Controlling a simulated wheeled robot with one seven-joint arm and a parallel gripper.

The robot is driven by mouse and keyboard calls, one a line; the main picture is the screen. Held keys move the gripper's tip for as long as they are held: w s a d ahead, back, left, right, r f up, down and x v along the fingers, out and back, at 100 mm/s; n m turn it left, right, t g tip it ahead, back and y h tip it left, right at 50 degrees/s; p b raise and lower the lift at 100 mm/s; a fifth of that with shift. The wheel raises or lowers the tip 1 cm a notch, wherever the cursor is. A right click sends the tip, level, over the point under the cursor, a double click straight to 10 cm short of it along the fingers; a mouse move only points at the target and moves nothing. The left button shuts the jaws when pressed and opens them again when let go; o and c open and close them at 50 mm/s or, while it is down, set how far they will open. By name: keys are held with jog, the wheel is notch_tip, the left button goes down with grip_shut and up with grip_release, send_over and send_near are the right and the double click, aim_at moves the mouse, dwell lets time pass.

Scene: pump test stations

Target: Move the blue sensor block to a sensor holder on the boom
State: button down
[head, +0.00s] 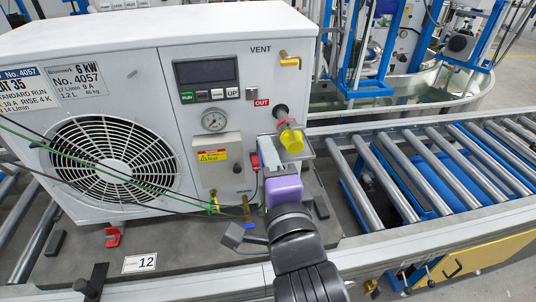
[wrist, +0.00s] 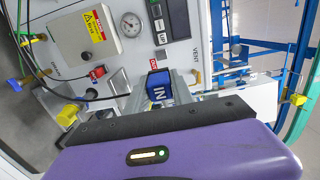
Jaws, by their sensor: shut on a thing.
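My gripper (head: 268,160) is purple at its palm and points at the front of a white pump unit (head: 150,40). In the wrist view a blue block (wrist: 160,88) with white letters sits at the fingers, beyond the black edge of the palm. My gripper is shut on this block. The head view mostly hides the block behind the palm. A yellow cap (head: 292,141) and a small grey bracket (head: 304,151) stand close by, to the right of the fingers. I cannot tell the boom and its holders apart from other fittings.
The unit's front carries a gauge (head: 214,120), a display (head: 206,72), a red switch (wrist: 97,72) and thin hanging cables. A brass vent fitting (head: 289,61) juts out above. A roller conveyor (head: 430,165) runs to the right. Its rollers there are empty.

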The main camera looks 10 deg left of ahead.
jog(key=d+f+m+h, duration=0.1)
jog(key=d+f, duration=0.6)
jog(key=f, duration=0.2)
jog(key=d+f+h, duration=0.1)
jog(key=d+f, duration=0.5)
jog(key=f, duration=0.3)
jog(key=s+d+f+m+h, duration=0.1)
jog(key=s+d+f, duration=0.2)
jog(key=d+f, duration=0.2)
jog(key=s+d+f+m+h, duration=0.1)
jog(key=s+d+f+h, duration=0.1)
jog(key=d+f, duration=0.4)
jog(key=shift+s+d+f+m+t+h, duration=0.3)
jog(key=shift+s+f+t, duration=0.1)
jog(key=shift+f, duration=0.45)
jog(key=shift+a, duration=0.15)
